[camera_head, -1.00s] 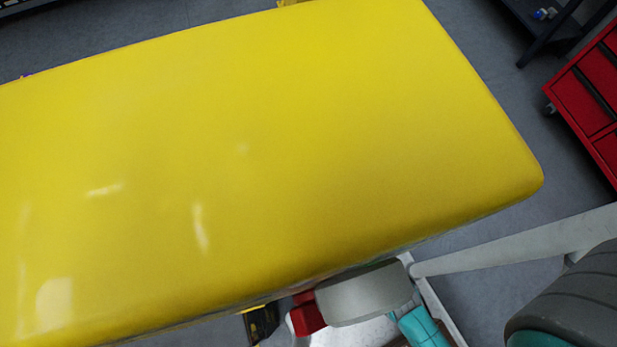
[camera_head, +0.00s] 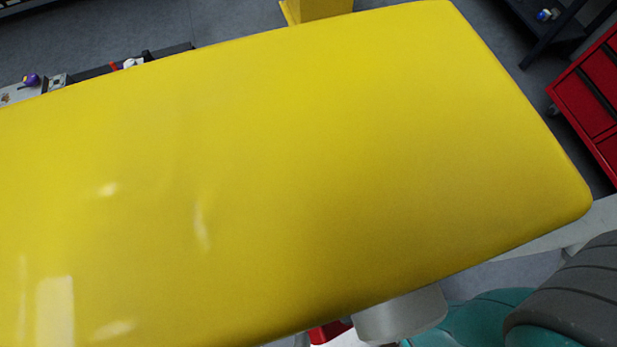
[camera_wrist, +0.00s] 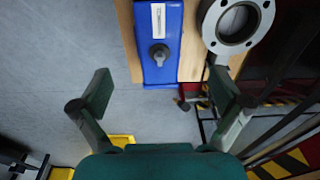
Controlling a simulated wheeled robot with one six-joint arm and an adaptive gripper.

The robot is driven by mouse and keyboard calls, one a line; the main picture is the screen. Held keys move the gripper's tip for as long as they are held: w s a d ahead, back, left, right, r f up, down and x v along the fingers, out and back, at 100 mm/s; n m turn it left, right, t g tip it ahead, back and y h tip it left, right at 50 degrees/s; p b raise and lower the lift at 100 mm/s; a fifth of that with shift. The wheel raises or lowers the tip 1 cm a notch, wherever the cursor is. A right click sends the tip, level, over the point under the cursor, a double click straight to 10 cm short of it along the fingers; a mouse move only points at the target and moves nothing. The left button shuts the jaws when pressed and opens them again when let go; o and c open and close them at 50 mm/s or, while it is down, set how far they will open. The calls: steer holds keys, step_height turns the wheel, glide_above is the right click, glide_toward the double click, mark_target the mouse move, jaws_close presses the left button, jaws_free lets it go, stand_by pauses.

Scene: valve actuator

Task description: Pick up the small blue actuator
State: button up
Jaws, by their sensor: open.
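The blue actuator (camera_wrist: 160,68) shows at the top middle of the wrist view. It is a blue box with a white label and a round dark-grey knob, set against a pale wooden surface (camera_wrist: 192,58). Its top end runs out of the frame. My gripper (camera_wrist: 161,92) is open, with one dark green finger on each side. The actuator lies beyond the fingertips, in line with the gap between them, and nothing is held. In the head view I do not see the actuator or the fingers; a large yellow surface (camera_head: 300,170) covers most of that picture.
A grey metal flange (camera_wrist: 213,22) stands right of the actuator in the wrist view. Yellow-black striped edging (camera_wrist: 285,163) and dark bars are at lower right. In the head view, a red drawer cabinet (camera_head: 590,95) stands at right.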

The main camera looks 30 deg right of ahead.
steer(key=shift+w+r+g, duration=0.1)
steer(key=shift+w+g, duration=0.4)
steer(key=shift+w, duration=0.7)
steer(key=shift+d+f, duration=0.15)
steer(key=shift+f, duration=4.9)
steer(key=c, duration=1.8)
steer(key=shift+o, duration=0.2)
steer(key=shift+w, duration=0.15)
